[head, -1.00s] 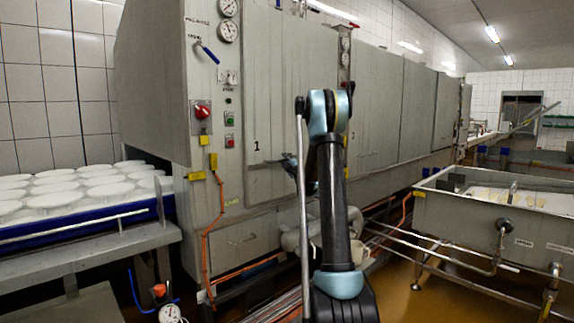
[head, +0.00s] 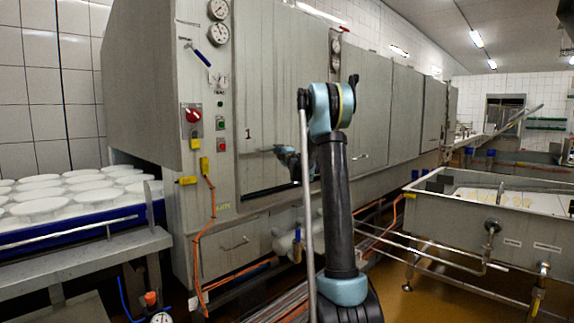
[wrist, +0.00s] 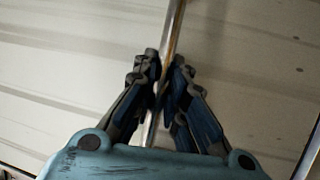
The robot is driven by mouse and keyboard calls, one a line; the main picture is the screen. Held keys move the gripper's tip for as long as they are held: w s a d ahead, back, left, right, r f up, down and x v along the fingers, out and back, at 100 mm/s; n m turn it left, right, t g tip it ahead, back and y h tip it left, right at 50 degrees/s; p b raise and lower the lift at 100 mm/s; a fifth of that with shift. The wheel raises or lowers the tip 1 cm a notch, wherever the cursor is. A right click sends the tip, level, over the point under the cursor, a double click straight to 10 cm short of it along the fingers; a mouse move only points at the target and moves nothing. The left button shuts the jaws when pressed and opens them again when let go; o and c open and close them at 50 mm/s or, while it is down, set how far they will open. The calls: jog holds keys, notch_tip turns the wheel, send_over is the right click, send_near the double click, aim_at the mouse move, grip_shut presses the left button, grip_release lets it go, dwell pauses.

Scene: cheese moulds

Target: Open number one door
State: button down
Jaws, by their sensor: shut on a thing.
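Door number one (head: 285,85) is a tall grey metal panel marked with a black "1", on the front of the large grey machine. A dark gap (head: 262,192) shows under its lower edge. My gripper (head: 282,151) is at the lower part of this door, partly hidden by my arm. In the wrist view my gripper (wrist: 163,88) is shut on the door's handle (wrist: 174,32), a thin metal bar running between the two fingers. The pale door surface lies behind it.
A control panel with a red switch (head: 192,117) and gauges is left of the door. White round moulds (head: 42,190) stand on a blue-edged table at left. A metal vat (head: 480,215) stands at right, with open floor before it.

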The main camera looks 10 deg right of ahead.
send_near(275, 66)
jog(key=x, duration=0.5)
jog(key=shift+r, duration=0.1)
jog(key=c, duration=1.6)
grip_release()
jog(key=shift+w, duration=0.1)
jog(key=shift+s+d, duration=0.1)
jog(key=shift+s, duration=0.2)
jog(key=v, duration=1.1)
jog(key=shift+s+f, duration=0.2)
jog(key=shift+d, duration=0.1)
